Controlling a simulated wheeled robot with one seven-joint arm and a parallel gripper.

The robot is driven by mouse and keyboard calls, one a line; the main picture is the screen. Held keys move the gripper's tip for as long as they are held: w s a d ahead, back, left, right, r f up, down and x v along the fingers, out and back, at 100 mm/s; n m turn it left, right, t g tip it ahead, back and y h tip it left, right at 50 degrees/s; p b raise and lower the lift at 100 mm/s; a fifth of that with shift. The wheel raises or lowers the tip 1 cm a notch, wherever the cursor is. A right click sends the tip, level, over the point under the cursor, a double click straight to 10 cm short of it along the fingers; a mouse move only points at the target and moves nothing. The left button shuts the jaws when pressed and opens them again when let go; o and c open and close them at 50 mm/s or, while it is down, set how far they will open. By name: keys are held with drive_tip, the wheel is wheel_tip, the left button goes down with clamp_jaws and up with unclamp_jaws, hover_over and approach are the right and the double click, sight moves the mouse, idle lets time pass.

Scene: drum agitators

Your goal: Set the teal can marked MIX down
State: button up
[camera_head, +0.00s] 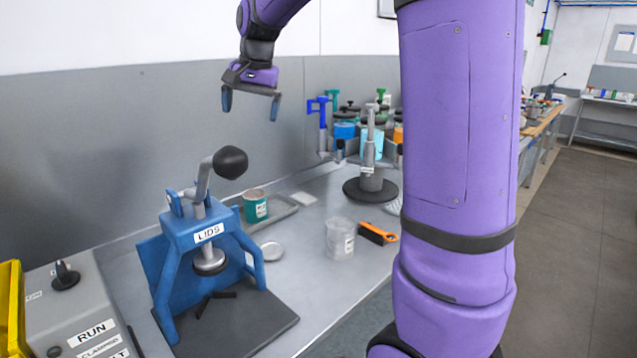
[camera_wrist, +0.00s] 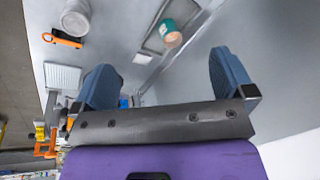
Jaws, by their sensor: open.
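The teal can (camera_head: 255,206) with a white label stands upright in a shallow grey tray (camera_head: 284,212) on the bench, behind the blue press. It also shows in the wrist view (camera_wrist: 167,27), with a pinkish-brown top, resting in the tray. The label's wording is too small to read surely. My gripper (camera_head: 250,104) is open and empty, high above the bench and clear of the can. Its two blue fingers stand wide apart in the wrist view (camera_wrist: 168,80), with nothing between them.
A blue lever press marked LIDS (camera_head: 209,232) stands in front of the tray. A clear container (camera_head: 340,240), an orange-handled brush (camera_head: 378,234) and a round lid (camera_head: 271,250) lie nearby. A control box (camera_head: 85,315) is at lower left.

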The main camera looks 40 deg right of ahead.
drive_tip(key=s+a+f+n, duration=0.1)
drive_tip(key=s+a+n, duration=0.1)
drive_tip(key=s, duration=0.8)
drive_tip(key=s+a+f+n+t, duration=0.1)
drive_tip(key=s+a+f+n, duration=0.1)
drive_tip(key=s, duration=0.8)
drive_tip(key=s+a+f+n+t, duration=0.1)
drive_tip(key=s+a+n, duration=0.3)
drive_tip(key=s, duration=0.7)
drive_tip(key=shift+a+f+n+h, duration=0.3)
drive_tip(key=shift+f+n, duration=0.2)
drive_tip(key=shift+f, duration=0.15)
